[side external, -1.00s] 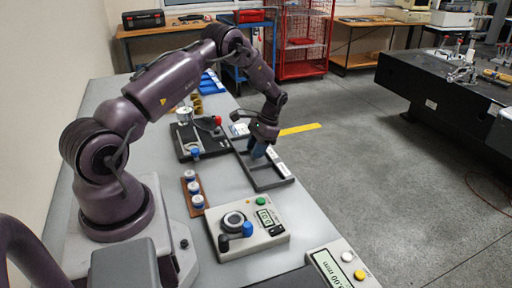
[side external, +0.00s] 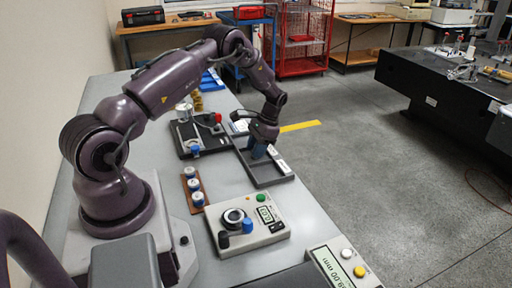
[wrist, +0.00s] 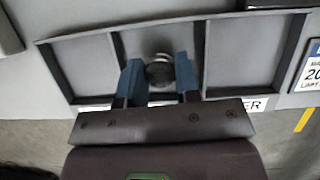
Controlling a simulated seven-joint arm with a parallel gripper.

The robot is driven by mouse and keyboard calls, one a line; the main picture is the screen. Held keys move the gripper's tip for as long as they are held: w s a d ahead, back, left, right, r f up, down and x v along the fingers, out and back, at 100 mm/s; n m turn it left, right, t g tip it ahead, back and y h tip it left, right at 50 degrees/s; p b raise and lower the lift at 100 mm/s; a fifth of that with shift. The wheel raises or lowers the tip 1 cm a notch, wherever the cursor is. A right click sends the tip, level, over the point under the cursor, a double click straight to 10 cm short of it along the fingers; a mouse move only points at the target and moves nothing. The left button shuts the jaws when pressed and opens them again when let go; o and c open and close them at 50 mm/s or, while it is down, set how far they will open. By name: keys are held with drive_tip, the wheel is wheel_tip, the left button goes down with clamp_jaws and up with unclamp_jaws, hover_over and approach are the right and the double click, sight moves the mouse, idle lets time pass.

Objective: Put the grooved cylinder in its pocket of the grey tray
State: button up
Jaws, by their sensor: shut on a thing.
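The grooved cylinder (wrist: 159,70) shows in the wrist view as a dark, round-ended piece between the blue fingertips. My gripper (wrist: 159,78) is shut on it. In the wrist view they are over the middle compartment of the grey tray (wrist: 73,39), between its two dividers. I cannot tell whether the cylinder touches the tray floor. In the side view my gripper (side external: 259,151) is low at the tray (side external: 276,183), and its fingers hide the cylinder there.
A gauge box (side external: 258,232) with a round dial stands nearer the camera. A brown rack (side external: 193,191) with white-and-blue pieces lies left of the tray. A dark fixture (side external: 197,137) stands behind it. The bench edge is close to the tray's right side.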

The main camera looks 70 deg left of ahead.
drive_tip(key=o, duration=1.4)
drive_tip(key=shift+o, duration=0.4)
drive_tip(key=shift+r, duration=3.55)
